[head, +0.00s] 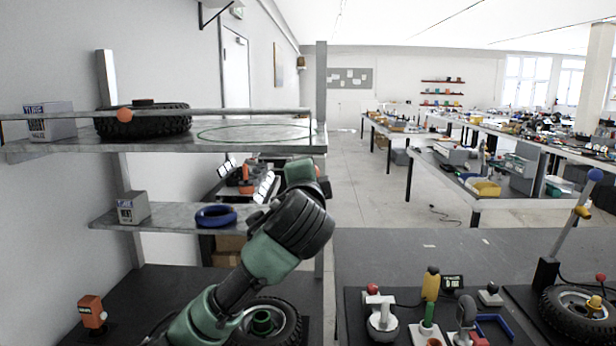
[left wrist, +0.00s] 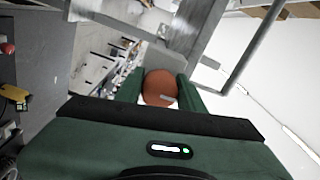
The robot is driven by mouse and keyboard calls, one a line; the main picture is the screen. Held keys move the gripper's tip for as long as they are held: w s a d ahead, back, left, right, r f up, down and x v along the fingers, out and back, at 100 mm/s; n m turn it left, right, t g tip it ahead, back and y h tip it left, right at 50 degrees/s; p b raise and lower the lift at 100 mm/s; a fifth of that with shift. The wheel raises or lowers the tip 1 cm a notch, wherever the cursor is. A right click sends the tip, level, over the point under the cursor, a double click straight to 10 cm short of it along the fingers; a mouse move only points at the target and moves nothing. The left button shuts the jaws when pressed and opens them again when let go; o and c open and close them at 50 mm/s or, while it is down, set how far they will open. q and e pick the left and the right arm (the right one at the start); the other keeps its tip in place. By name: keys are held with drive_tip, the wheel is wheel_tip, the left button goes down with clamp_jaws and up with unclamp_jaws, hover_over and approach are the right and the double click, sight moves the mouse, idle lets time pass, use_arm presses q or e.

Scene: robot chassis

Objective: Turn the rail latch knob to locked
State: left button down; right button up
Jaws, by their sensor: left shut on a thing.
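The latch knob (left wrist: 160,88) is a round orange-brown knob with a small grey mark near its lower edge. In the left wrist view it sits between the two green fingers of my left gripper (left wrist: 160,92), which is shut on it. In the head view my left gripper (head: 304,172) is at the right end of the shelf, by the grey upright post (head: 321,90), and hides the held knob. The rail (head: 215,112) runs along the front of the upper shelf, with an orange ball (head: 124,115) on its left part. My right gripper is not in view.
The upper shelf (head: 260,135) holds a tire (head: 150,120) and a box (head: 48,121). The lower shelf (head: 165,218) holds a small box (head: 132,207) and a blue ring (head: 216,215). A dark bench (head: 420,255) with several tools stands at right.

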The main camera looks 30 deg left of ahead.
use_arm(q)
drive_tip(key=shift+f, duration=0.1)
drive_tip(key=c, duration=0.9)
unclamp_jaws()
drive_tip(key=b+v, duration=0.2)
drive_tip(key=v, duration=0.6)
drive_tip(key=shift+w+a, duration=0.1)
